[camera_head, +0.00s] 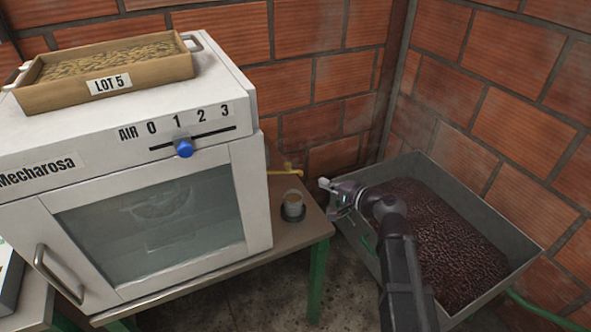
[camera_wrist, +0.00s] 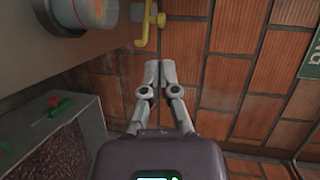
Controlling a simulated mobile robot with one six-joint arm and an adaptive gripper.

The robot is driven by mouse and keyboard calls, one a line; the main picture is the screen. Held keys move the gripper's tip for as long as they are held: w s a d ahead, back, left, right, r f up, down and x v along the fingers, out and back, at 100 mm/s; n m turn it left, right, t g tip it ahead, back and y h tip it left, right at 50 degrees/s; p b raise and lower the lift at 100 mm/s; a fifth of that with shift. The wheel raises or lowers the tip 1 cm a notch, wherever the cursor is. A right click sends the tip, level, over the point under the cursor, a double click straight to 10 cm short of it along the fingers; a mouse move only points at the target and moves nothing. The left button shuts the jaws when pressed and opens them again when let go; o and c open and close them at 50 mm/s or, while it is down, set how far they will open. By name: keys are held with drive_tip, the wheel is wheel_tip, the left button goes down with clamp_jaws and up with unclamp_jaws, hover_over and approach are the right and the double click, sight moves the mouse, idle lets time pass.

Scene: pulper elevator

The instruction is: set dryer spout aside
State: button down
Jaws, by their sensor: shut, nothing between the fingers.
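A yellow bent piece (camera_head: 285,172), which may be the dryer spout, juts from the right side of the white dryer (camera_head: 257,190). Part of the yellow piece is hard to make out in the head view.
A cup-like container (camera_head: 293,205) in a dark ring stands on the bench (camera_head: 305,230) beside the dryer. A grey bin (camera_head: 520,260) of dark red beans stands right. A wooden tray labelled LOT 5 (camera_head: 110,98) sits on the dryer. Brick walls close the corner.

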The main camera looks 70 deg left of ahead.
sight(289, 167)
drive_tip(key=shift+s+d+r+m+t+y, duration=0.1)
drive_tip(key=shift+s+d+m+t+y, duration=0.2)
drive_tip(key=shift+d+m+t, duration=0.25)
drive_tip(key=shift+s+d+r+m+t+y, duration=0.1)
drive_tip(key=shift+s+d+m+t+y, duration=0.05)
drive_tip(key=shift+d+m+t+y, duration=0.4)
drive_tip(key=shift+h, duration=0.25)
drive_tip(key=b+x, duration=0.2)
drive_tip(key=x, duration=1.2)
drive_tip(key=shift+b, duration=0.3)
drive_tip(key=shift+s+a+n, duration=0.15)
drive_tip(key=shift+a+n, duration=0.05)
drive_tip(key=shift+n, duration=0.1)
